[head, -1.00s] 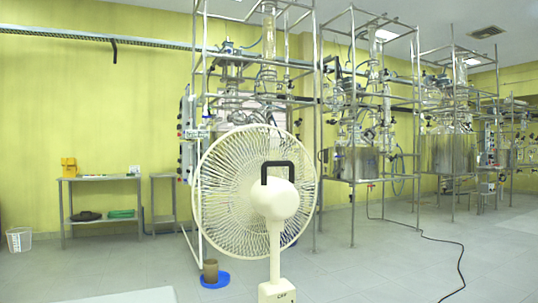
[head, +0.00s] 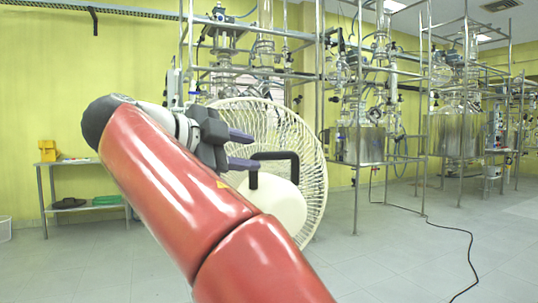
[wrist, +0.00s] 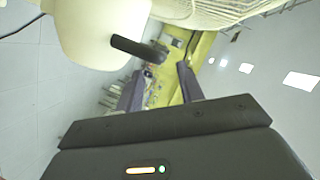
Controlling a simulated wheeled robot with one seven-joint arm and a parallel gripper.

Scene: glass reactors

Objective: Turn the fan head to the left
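The cream fan head fills the middle of the head view, with its round wire grille (head: 312,165) behind a smooth motor housing (head: 285,205). A black handle (head: 275,156) stands on the housing. My gripper (head: 250,151) is at the left of the handle, its two dark fingers apart and pointing right. In the wrist view the gripper (wrist: 160,75) is open with nothing between its fingers. My red arm hides the fan's stand.
Glass reactors in metal frames (head: 355,145) stand behind and to the right. A side table (head: 90,160) with a yellow object (head: 47,150) is at the left wall. A black cable (head: 470,255) lies on the floor at right, where the floor is mostly clear.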

